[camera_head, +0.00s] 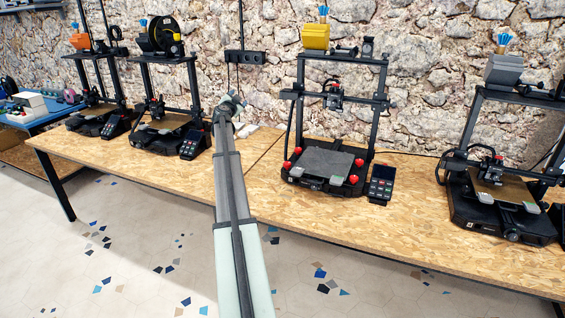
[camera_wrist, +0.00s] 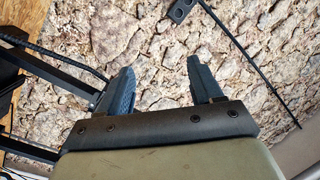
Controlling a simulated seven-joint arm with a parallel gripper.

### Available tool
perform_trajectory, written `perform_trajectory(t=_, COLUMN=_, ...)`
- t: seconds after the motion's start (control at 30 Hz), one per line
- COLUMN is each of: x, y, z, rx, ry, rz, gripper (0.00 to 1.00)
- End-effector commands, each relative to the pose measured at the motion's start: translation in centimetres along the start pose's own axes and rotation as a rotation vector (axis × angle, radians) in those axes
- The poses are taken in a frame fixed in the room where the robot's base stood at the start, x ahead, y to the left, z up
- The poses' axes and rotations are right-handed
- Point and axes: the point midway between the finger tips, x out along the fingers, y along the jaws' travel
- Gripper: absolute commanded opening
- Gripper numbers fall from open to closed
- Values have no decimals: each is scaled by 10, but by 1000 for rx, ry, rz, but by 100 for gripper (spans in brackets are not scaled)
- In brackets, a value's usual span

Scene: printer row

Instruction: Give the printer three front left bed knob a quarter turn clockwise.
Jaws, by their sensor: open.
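Printer three (camera_head: 333,125) is the third from the left in the head view, a black frame with a dark bed plate (camera_head: 325,162). Red knobs stand at the corners of its bed. The front left bed knob (camera_head: 287,165) is at the near left corner and is unobstructed. My gripper (camera_head: 236,100) is raised in front of the stone wall, left of printer three and apart from it. In the wrist view, my gripper (camera_wrist: 165,75) has its two dark fingers spread with nothing between them. The knob is not visible in the wrist view.
A control screen box (camera_head: 381,183) stands right of printer three. Two printers (camera_head: 165,100) stand on the left and another (camera_head: 505,180) on the right. A power strip (camera_head: 245,57) is on the stone wall.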

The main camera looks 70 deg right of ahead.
Motion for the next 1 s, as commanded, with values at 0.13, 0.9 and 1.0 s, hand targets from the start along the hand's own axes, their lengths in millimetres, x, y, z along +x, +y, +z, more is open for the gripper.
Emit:
perform_trajectory(t=0.13, x=-5, y=49, z=-1, rx=45, ry=13, rz=252, gripper=65)
perform_trajectory(t=0.9, x=-137, y=188, z=25, rx=-156, ry=-275, rz=1231, gripper=65)
perform_trajectory(t=1.0, x=-136, y=190, z=25, rx=-176, ry=-289, rz=1226, gripper=65)
